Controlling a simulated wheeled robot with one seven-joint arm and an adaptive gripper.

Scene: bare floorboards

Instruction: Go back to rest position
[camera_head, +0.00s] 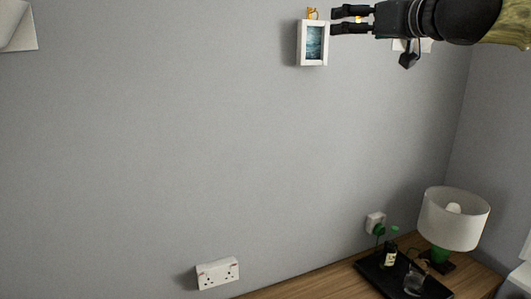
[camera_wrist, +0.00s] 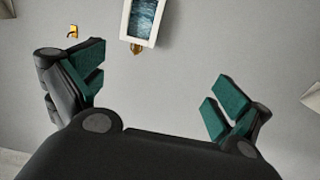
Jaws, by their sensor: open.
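My gripper (camera_head: 337,20) is at the top right of the head view, its two fingers apart and pointing left, with nothing between them. In the wrist view my gripper (camera_wrist: 155,85) shows its green pads spread wide. A small white-framed picture (camera_head: 304,45) with a blue image hangs on the grey wall beside the fingertips. A gold hook (camera_head: 312,13) is at its top. The picture also shows in the wrist view (camera_wrist: 153,42), beyond the fingers. I cannot tell the exact gap between fingertips and frame.
A second gold hook (camera_wrist: 73,31) is on the wall, bare. Below right, a wooden surface (camera_head: 286,288) bears a black tray (camera_head: 428,286) with a bottle (camera_head: 389,257) and a glass (camera_head: 413,283), and a white-shaded lamp (camera_head: 453,220). A wall socket (camera_head: 217,273) is low. The middle wall is clear.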

